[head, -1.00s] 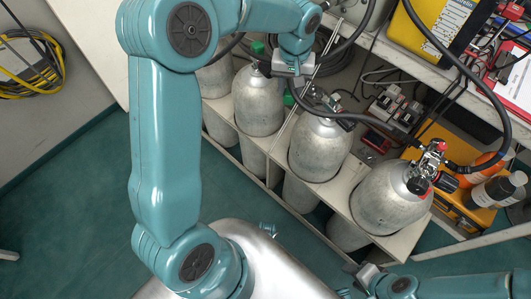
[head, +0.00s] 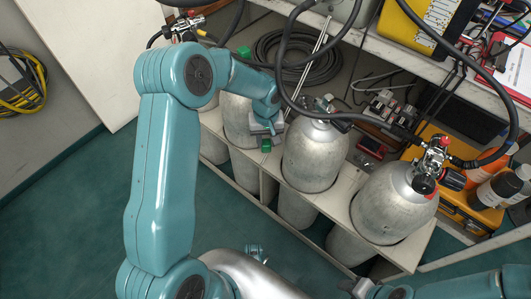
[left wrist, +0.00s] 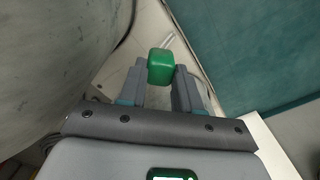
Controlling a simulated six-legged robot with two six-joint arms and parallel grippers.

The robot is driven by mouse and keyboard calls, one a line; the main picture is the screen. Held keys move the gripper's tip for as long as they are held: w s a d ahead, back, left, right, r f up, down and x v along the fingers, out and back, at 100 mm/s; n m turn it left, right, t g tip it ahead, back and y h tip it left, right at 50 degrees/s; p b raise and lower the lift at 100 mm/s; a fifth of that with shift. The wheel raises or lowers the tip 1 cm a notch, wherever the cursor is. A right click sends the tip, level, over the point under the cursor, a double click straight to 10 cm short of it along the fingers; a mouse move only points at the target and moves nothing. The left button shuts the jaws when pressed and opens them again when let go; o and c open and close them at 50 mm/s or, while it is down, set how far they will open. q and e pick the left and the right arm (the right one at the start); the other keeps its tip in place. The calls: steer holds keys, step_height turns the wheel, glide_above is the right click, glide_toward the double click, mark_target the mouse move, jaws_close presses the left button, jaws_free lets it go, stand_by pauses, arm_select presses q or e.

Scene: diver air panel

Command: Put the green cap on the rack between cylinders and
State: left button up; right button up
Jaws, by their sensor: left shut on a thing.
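The green cap (head: 266,145) is held between the fingertips of my left gripper (head: 268,135). In the left wrist view the cap (left wrist: 161,66) sits between the two grey fingers. In the head view it is between a grey cylinder (head: 237,120) on its left and another (head: 314,158) on its right, close over the pale rack (head: 270,181). I cannot tell whether the cap touches the rack. A second green cap (head: 244,51) shows behind my left arm. My right gripper (head: 362,287) shows only partly at the bottom; its jaws are unclear.
A third grey cylinder (head: 393,202) with a valve and red fittings stands farther right. Black hoses (head: 290,92) arch above the cylinders. Teal floor (head: 75,215) lies open at left.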

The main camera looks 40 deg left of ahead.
arm_select(q)
step_height(320, 180, down, 6)
steer(key=shift+r+b, duration=0.1)
steer(key=shift+b, duration=0.55)
steer(key=shift+r, duration=0.1)
steer(key=shift+f, duration=0.3)
steer(key=o, duration=1)
steer(key=shift+r, duration=0.1)
